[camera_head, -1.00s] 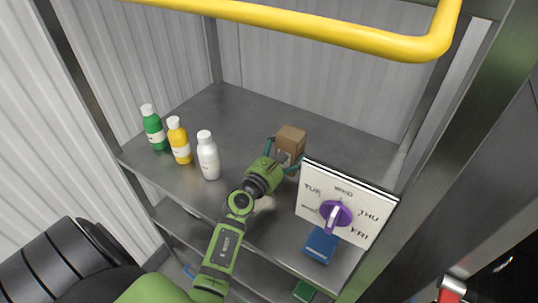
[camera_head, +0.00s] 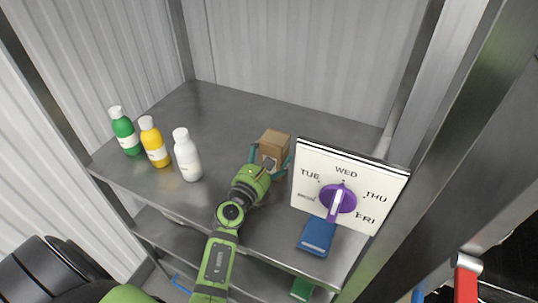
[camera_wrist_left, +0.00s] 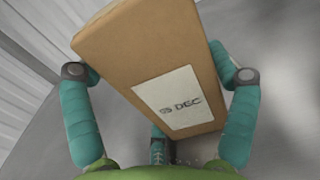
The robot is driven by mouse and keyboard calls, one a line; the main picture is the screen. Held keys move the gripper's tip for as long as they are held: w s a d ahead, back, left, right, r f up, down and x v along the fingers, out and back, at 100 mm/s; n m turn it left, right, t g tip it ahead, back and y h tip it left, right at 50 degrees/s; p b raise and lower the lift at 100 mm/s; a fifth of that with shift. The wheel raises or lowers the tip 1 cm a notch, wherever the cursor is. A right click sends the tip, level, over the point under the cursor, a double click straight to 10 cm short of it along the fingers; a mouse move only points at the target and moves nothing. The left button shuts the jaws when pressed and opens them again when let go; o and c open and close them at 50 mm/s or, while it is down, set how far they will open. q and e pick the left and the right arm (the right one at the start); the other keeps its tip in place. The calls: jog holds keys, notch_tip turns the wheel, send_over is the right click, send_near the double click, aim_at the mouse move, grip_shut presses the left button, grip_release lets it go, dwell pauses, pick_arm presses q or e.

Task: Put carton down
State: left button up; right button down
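The carton (camera_head: 275,143) is a small brown box on or just above the grey metal shelf; I cannot tell whether its base touches. In the left wrist view the carton (camera_wrist_left: 140,50) has a white label reading "DEC" and stands tilted in the picture between the teal fingers. My left gripper (camera_head: 270,162) is around the carton, with a finger against each side. My right gripper is not in view.
Green (camera_head: 124,132), yellow (camera_head: 154,143) and white (camera_head: 187,156) bottles stand left on the shelf (camera_head: 225,110). A white day-dial board (camera_head: 310,165) with a purple knob (camera_head: 338,199) stands right of the carton. A blue object (camera_head: 317,235) is below it.

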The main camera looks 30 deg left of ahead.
pick_arm(q)
jog(key=shift+a+f, duration=0.1)
jog(key=shift+a, duration=0.2)
jog(key=shift+d+r, duration=0.1)
jog(key=shift+r, duration=0.1)
jog(key=shift+s, duration=0.2)
jog(key=s, duration=1)
jog(key=shift+s+d+b, duration=0.25)
jog(key=shift+b, duration=0.05)
jog(key=shift+s+r, duration=0.1)
jog(key=shift+s, duration=0.45)
